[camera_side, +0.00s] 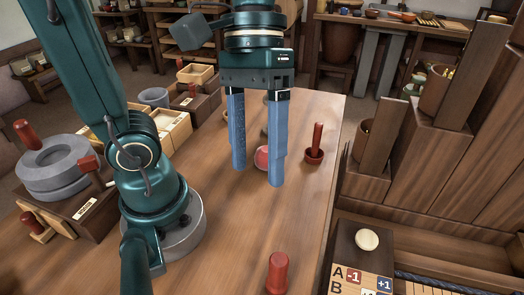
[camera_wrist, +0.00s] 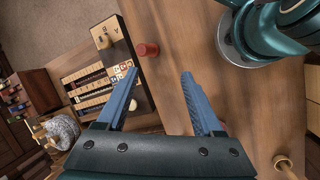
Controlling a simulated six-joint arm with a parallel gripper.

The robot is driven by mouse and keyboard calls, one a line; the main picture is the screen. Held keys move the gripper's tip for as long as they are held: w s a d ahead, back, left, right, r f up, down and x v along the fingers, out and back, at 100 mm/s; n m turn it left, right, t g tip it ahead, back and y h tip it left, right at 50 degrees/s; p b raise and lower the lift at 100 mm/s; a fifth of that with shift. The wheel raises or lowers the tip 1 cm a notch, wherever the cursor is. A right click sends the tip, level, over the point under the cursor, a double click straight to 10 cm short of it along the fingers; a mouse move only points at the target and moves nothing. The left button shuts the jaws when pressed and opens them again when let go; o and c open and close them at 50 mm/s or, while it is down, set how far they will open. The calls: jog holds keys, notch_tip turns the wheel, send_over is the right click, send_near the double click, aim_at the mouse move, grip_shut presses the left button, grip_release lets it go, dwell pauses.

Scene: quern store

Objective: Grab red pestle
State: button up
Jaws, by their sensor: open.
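A dark red pestle (camera_side: 318,136) stands upright in a small dark red mortar (camera_side: 314,157) near the table's right edge in the side view. A shorter red, round-topped piece (camera_side: 278,273) stands at the table's front edge; a red piece (camera_wrist: 147,49) at the table edge in the wrist view looks like the same one. My gripper (camera_side: 258,175) points down with its blue fingers apart, left of the mortar. A pinkish-red rounded object (camera_side: 262,158) shows partly behind the fingers; I cannot tell whether it lies between them. In the wrist view my gripper (camera_wrist: 160,74) holds nothing visible.
A grey stone quern (camera_side: 60,165) with a red handle stands at the left. Wooden trays (camera_side: 170,130) lie behind my arm. Tall wooden blocks (camera_side: 425,165) rise beyond the right edge, above a lettered board (camera_side: 360,280). The front middle of the table (camera_side: 230,235) is clear.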

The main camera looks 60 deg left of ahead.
aim_at(275, 282)
jog(key=d+r+n+g+h, duration=0.2)
jog(key=d+n+g+h, duration=0.3)
jog(key=d+g, duration=0.25)
jog(key=shift+g, duration=0.45)
jog(key=f, duration=1.1)
jog(key=a+f, duration=0.1)
jog(key=f, duration=0.4)
jog(key=shift+w+f, duration=0.35)
jog(key=shift+s+d+f, duration=0.1)
jog(key=shift+d+f, duration=0.05)
jog(key=shift+f, duration=0.05)
jog(key=shift+x, duration=2.35)
grip_shut()
